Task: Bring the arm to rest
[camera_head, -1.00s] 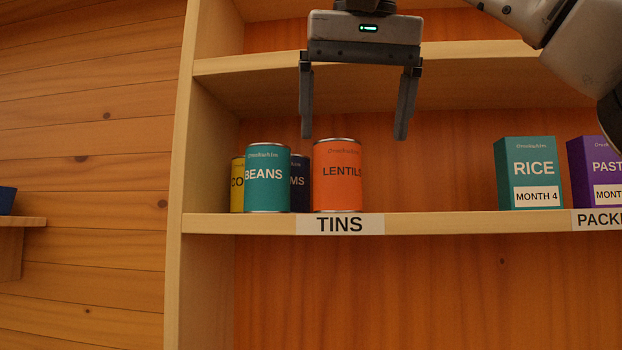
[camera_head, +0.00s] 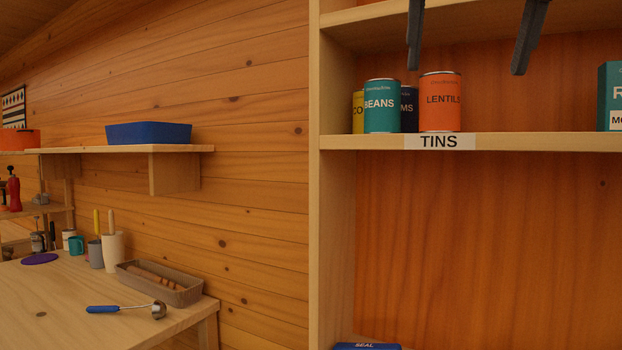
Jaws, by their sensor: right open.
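My right gripper (camera_head: 470,50) shows at the top right of the head view, only its two dark fingers in frame. The fingers are wide apart with nothing between them. They hang in front of the shelf, above the orange LENTILS tin (camera_head: 440,103), and look apart from it. The LENTILS tin stands upright on the shelf marked TINS (camera_head: 439,142). Left of it stand a teal BEANS tin (camera_head: 382,106), a dark blue tin (camera_head: 409,108) and a yellow tin (camera_head: 357,111), the last two partly hidden. My left gripper is not in view.
A teal box (camera_head: 613,95) is cut off at the right edge. At left, a wooden table (camera_head: 75,310) bears a blue-handled ladle (camera_head: 127,308), a tray (camera_head: 165,284) and several cups. A wall shelf (camera_head: 180,149) above holds a blue bin (camera_head: 149,133).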

